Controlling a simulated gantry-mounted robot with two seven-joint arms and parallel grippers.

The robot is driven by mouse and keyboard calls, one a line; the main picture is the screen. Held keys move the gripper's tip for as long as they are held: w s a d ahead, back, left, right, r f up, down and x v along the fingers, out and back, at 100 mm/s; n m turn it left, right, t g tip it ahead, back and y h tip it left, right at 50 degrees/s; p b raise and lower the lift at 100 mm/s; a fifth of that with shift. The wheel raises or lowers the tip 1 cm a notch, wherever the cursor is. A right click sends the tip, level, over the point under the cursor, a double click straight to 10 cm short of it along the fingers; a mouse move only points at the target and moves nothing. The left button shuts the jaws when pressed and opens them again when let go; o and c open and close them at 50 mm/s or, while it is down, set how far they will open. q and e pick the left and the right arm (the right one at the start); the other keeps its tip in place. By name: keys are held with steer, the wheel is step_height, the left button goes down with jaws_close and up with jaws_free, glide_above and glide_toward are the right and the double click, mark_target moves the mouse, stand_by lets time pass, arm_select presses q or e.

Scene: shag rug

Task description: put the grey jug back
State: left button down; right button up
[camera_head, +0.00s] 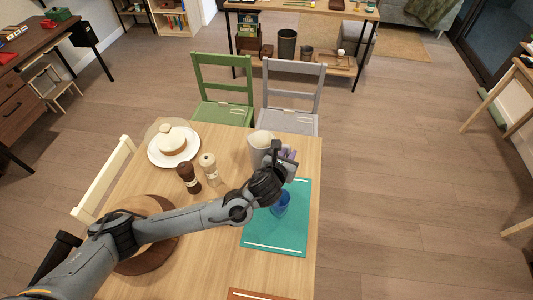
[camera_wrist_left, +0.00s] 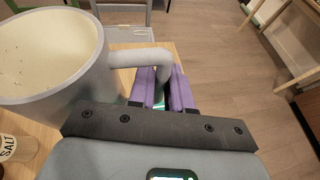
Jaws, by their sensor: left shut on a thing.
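The grey jug (camera_head: 260,146) is near the far right part of the wooden table, its open top up and pale inside. In the left wrist view the jug (camera_wrist_left: 60,60) fills the left side, and its handle (camera_wrist_left: 143,58) runs between the purple finger pads. My left gripper (camera_head: 287,163) is shut on that handle, on the right side of the jug. The jug's base is hidden in the wrist view, and I cannot tell if it touches the table. My right gripper is not in view.
A teal placemat (camera_head: 275,232) with a blue cup (camera_head: 281,203) lies near the jug. Brown and pale shakers (camera_head: 189,179) (camera_head: 209,169) and a plate with a cake-like item (camera_head: 173,145) stand to the left. Green and grey chairs (camera_head: 222,112) (camera_head: 291,120) stand behind the table.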

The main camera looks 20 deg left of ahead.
arm_select(q)
steer(key=w+d+f+y+b, duration=0.1)
steer(key=w+d+f+b, duration=0.1)
steer(key=w+d+b, duration=0.65)
steer(key=shift+n, duration=0.3)
steer(key=shift+w+a+f+b, duration=1.05)
steer(key=shift+a+f+b, duration=0.15)
steer(key=shift+a+f, duration=0.75)
steer(key=shift+w+a+f+b, duration=1.1)
steer(key=shift+a+f, duration=0.55)
steer(key=shift+a, duration=0.5)
steer(key=shift+w+a+f+b, duration=0.95)
steer(key=shift+a+f+b, duration=0.3)
steer(key=shift+a+f, duration=0.7)
steer(key=c, duration=1.1)
jaws_free()
steer(key=shift+a+r, duration=0.1)
steer(key=shift+a, duration=0.05)
steer(key=shift+o, duration=0.2)
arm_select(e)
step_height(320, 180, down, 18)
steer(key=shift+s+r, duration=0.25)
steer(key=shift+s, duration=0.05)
